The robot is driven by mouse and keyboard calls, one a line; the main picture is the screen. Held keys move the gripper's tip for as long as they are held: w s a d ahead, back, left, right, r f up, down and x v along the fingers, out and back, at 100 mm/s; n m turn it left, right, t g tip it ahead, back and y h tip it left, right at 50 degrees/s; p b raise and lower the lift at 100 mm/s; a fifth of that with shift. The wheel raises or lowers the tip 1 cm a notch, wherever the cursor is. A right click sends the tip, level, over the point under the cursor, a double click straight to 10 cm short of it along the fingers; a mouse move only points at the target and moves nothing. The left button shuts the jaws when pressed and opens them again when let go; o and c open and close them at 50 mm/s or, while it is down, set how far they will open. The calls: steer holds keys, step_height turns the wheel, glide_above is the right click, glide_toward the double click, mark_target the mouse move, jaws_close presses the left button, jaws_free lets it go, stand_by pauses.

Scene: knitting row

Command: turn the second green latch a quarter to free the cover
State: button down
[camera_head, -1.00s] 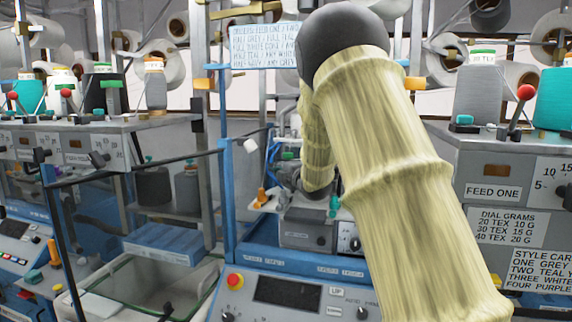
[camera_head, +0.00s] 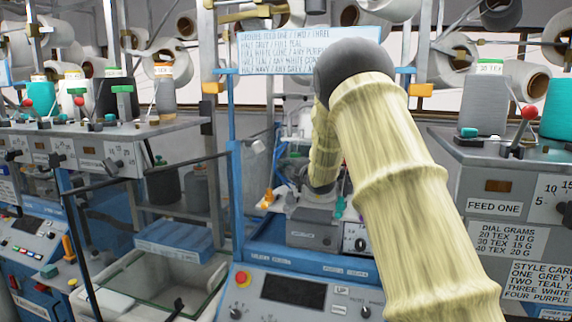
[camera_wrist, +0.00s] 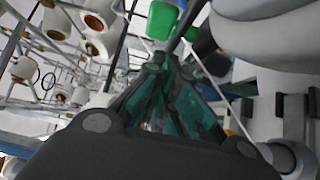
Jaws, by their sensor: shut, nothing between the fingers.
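In the wrist view my gripper (camera_wrist: 168,66) points up the picture, with its dark fingers and teal pads drawn together and nothing between them. A bright green block (camera_wrist: 162,20) shows just beyond the fingertips; it may be a green latch, and I cannot tell whether the fingers touch it. In the head view my arm reaches down behind the blue-framed machine front (camera_head: 300,262), and my gripper cannot be made out there. A small teal-green piece (camera_head: 340,206) shows beside the arm's end. I cannot make out the cover or which latch is the second.
A grey cabinet (camera_head: 480,183) marked FEED ONE stands close on the right, with a red-knobbed lever (camera_head: 529,112). A control panel (camera_head: 300,295) with a red button lies in front. Black rails and an open bin (camera_head: 170,285) are on the left. Yarn cones (camera_wrist: 95,22) fill the wrist view's left.

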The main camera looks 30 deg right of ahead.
steer(key=shift+w+f+b, duration=0.25)
steer(key=shift+b, duration=0.4)
steer(key=shift+a+r+h, duration=0.1)
steer(key=shift+r+h, duration=0.05)
steer(key=shift+h, duration=0.15)
steer(key=shift+w+m+h+b, duration=0.1)
steer(key=shift+m+h+b, duration=0.25)
steer(key=shift+b, duration=0.5)
steer(key=shift+w+m+h+b, duration=0.1)
steer(key=shift+m+h+b, duration=0.15)
steer(key=shift+b, duration=0.2)
